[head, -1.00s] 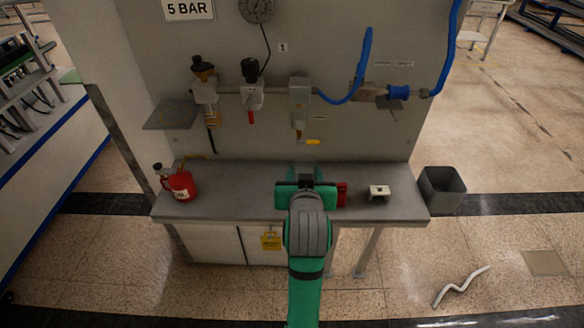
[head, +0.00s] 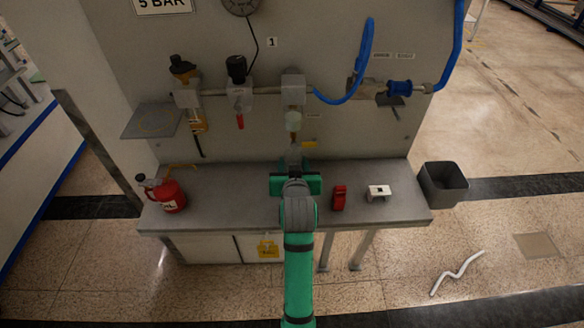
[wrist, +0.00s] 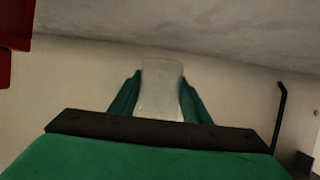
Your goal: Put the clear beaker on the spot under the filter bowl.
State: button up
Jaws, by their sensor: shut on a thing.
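My gripper (head: 295,168) is over the back of the grey bench, in front of the panel. In the wrist view its green fingers (wrist: 158,98) are shut on the clear beaker (wrist: 160,88), which looks pale and translucent. In the head view the beaker is mostly hidden by my gripper. A pale bowl (head: 293,121) hangs below the right-hand pipe unit, just above my gripper, with a yellow lever beside it. An amber bowl (head: 198,121) hangs under the left-hand unit. I cannot make out a marked spot under either bowl; my arm covers part of the bench.
The bench (head: 235,200) is clear left of my arm. A red can (head: 171,196) stands at its left end. A small shelf (head: 140,123) juts from the panel at left. A grey bin (head: 443,184) stands beside the bench.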

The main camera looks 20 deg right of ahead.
jog(key=f, duration=0.3)
jog(key=shift+w+f, duration=0.35)
jog(key=shift+f, duration=0.05)
jog(key=o, duration=1.1)
jog(key=shift+s, duration=0.1)
jog(key=v, duration=1.2)
jog(key=shift+d+r, duration=0.1)
